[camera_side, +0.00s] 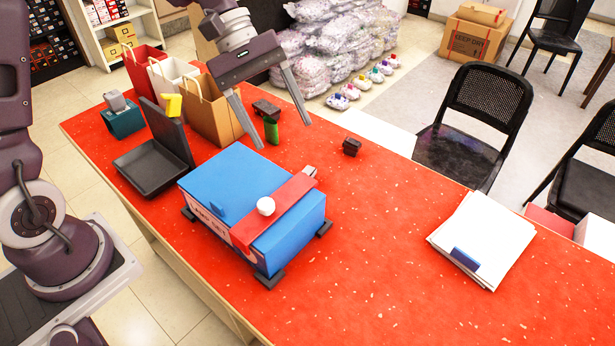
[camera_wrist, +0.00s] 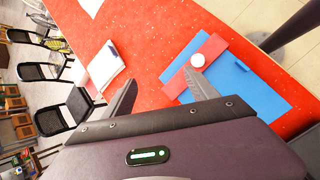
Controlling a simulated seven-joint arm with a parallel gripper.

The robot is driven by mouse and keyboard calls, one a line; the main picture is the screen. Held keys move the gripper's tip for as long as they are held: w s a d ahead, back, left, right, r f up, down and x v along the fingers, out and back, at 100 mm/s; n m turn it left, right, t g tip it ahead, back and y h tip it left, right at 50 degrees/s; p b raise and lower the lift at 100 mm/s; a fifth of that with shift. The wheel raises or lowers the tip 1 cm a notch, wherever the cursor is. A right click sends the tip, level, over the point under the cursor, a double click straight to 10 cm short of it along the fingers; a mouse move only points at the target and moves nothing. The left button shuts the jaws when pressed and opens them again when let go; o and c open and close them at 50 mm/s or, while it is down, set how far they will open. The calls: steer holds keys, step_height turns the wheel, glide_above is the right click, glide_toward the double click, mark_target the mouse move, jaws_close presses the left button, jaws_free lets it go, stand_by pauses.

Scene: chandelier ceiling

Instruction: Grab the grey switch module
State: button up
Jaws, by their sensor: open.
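No part is plainly a grey switch module. A small grey piece (camera_side: 310,172) shows at the far end of the red strip (camera_side: 275,208) on the blue box (camera_side: 228,178); I cannot tell whether it is the module. Another grey part (camera_side: 115,101) sits on a teal block at the left. My gripper (camera_side: 285,135) is open and empty, above the table behind the blue box. In the wrist view, the fingers (camera_wrist: 161,77) are spread with nothing between them, and the blue box (camera_wrist: 250,88) lies to their right.
A white ball (camera_side: 266,206) sits on the strip. A black tray (camera_side: 150,168) with a raised lid, paper bags (camera_side: 212,108), a green item (camera_side: 271,131) and a small dark block (camera_side: 352,146) share the red table. A paper stack (camera_side: 484,238) lies right; the table between is clear.

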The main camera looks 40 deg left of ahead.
steer(key=w+a+f+n+h, duration=0.1)
steer(key=w+f+n+h, duration=0.3)
steer(key=w+f+n, duration=0.35)
steer(key=n+t+h, duration=0.2)
steer(key=n, duration=0.1)
glide_above(308, 170)
steer(key=f, duration=0.8)
steer(key=shift+d, duration=0.35)
steer(key=shift+n+t, duration=0.25)
steer(key=shift+t, duration=0.05)
step_height(308, 170, down, 7)
steer(key=shift+f, duration=0.2)
steer(key=x, duration=0.2)
steer(key=shift+d+f, duration=0.1)
steer(key=shift+d, duration=0.2)
steer(key=shift+w+d+f, duration=0.1)
steer(key=shift+d, duration=0.1)
steer(key=c, duration=1.4)
